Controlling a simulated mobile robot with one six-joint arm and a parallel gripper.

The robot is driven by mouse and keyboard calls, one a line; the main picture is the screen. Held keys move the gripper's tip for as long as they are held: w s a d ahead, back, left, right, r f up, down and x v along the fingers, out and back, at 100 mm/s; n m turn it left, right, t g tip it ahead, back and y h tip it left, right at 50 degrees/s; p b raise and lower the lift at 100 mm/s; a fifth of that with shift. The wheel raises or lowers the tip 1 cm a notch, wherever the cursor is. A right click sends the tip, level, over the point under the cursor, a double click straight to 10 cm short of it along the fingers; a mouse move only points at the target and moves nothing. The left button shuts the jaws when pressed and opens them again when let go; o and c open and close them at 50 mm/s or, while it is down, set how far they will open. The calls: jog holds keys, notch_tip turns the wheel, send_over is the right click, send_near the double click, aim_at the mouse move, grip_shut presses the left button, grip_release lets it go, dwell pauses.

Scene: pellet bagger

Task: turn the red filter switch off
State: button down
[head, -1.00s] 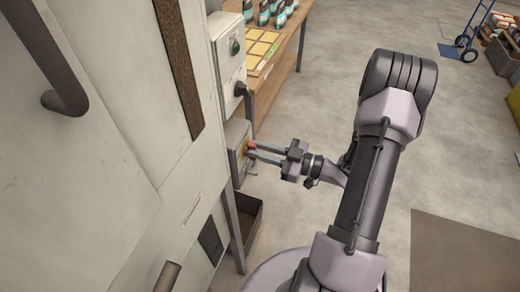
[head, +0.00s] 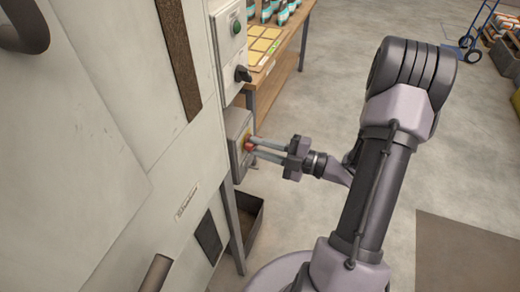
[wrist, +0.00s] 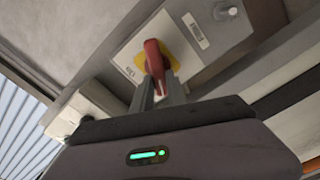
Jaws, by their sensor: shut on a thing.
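The red filter switch (head: 248,146) is a red handle on a yellow plate, on a small grey box (head: 236,126) fixed to the side of the pale machine. In the wrist view the red handle (wrist: 153,57) stands out from its yellow plate, with small lettering beside it. My gripper (head: 255,145) reaches in from the right with its fingers at the switch. In the wrist view my gripper (wrist: 159,84) is shut on the near end of the handle. The fingers hide part of that end.
Above the switch, another box carries a green button (head: 236,27) and a black knob (head: 242,74). A wooden table (head: 284,62) with yellow cards stands behind. A dark open bin (head: 248,222) is on the floor below.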

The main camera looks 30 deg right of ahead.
jog(key=n+b, duration=0.2)
jog(key=f+n+b, duration=0.1)
jog(key=n+b, duration=0.1)
jog(key=n, duration=0.1)
jog(key=shift+s, duration=0.1)
jog(key=shift+n, duration=0.3)
dwell(0.4)
jog(key=c, duration=1.3)
grip_release()
jog(key=shift+r, duration=0.1)
jog(key=shift+p+v, duration=2.05)
jog(key=shift+v, duration=6.6)
